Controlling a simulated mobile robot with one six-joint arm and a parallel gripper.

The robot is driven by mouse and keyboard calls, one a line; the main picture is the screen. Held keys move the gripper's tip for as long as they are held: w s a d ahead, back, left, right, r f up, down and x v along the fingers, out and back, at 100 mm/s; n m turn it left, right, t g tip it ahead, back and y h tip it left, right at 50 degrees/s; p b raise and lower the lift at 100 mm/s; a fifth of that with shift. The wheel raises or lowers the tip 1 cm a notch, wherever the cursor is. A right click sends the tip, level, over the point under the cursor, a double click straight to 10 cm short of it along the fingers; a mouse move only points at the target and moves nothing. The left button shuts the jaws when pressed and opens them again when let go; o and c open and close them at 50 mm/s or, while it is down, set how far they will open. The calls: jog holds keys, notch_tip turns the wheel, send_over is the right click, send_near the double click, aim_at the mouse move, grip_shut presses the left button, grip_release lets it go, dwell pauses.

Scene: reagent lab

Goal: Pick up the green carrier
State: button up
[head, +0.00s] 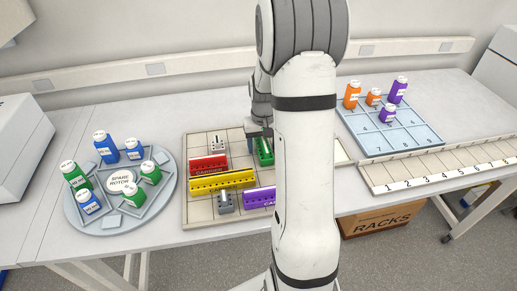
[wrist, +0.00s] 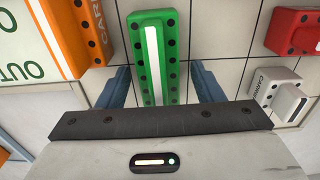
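The green carrier (wrist: 172,70) is a long block with a white strip down its middle and dark dots along both sides. In the wrist view it lies between the two blue fingers of my gripper (wrist: 163,85), which stand apart, one on each side. A gap shows between the carrier and the right finger; the left finger is very close to its side, and I cannot tell whether they touch. In the head view the green carrier (head: 265,153) sits on the tiled tray (head: 203,212), partly hidden by my arm, with my gripper (head: 260,134) at its far end.
Red (head: 208,164), yellow (head: 222,182) and purple (head: 259,198) carriers share the tray with small grey-white ones (head: 226,203). An orange carrier (wrist: 68,35) lies left of the green one in the wrist view. A round rotor (head: 108,215) with bottles stands left, a blue bottle tray (head: 400,140) right.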

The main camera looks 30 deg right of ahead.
jog(key=c, duration=1)
